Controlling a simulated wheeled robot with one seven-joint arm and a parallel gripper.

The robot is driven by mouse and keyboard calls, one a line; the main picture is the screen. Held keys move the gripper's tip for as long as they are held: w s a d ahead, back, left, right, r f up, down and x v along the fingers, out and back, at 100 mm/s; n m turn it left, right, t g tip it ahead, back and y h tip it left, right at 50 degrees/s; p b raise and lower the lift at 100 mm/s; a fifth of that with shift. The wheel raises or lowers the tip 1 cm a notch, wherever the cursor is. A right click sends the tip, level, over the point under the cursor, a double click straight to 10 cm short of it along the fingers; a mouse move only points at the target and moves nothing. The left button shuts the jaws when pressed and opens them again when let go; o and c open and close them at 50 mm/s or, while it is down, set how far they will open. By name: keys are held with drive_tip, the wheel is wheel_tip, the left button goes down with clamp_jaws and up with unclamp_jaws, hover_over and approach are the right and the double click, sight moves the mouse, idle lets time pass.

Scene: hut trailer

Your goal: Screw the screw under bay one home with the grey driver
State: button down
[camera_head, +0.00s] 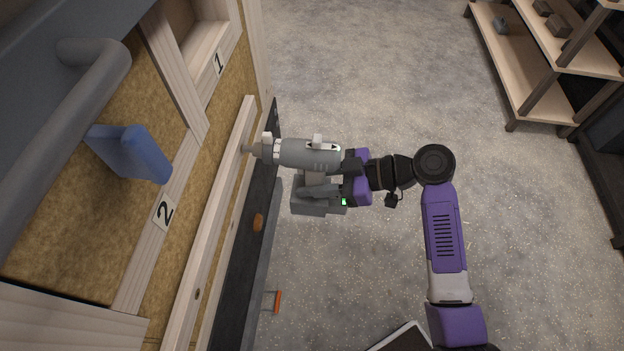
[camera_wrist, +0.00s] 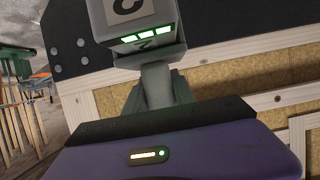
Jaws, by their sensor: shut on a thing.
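The grey driver (camera_head: 308,153) is in my gripper (camera_head: 328,181), which is shut on its handle. The driver lies level in the head view, its nose pointing left at the pale wooden rail beside the wall bays. The tip meets the rail's edge in the picture; I cannot tell whether it touches. Bay one is marked by a "1" label (camera_head: 219,63), above and left of the tip. I cannot make out the screw. In the wrist view the driver's grey handle (camera_wrist: 157,86) stands between my fingers, with green lights on its base (camera_wrist: 146,35).
A "2" label (camera_head: 163,212) marks the second bay, with a blue piece (camera_head: 135,155) near it. A dark board (camera_head: 240,255) with orange items runs below the rail. Shelves (camera_head: 540,70) stand at the upper right. The speckled floor between is open.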

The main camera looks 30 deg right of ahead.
drive_tip(key=shift+d+r, duration=0.1)
drive_tip(key=shift+d, duration=0.05)
drive_tip(key=shift+s+d, duration=0.85)
drive_tip(key=shift+d, duration=0.25)
drive_tip(key=w+d+b, duration=0.3)
drive_tip(key=d, duration=0.4)
drive_tip(key=shift+w+d, duration=0.15)
idle(0.8)
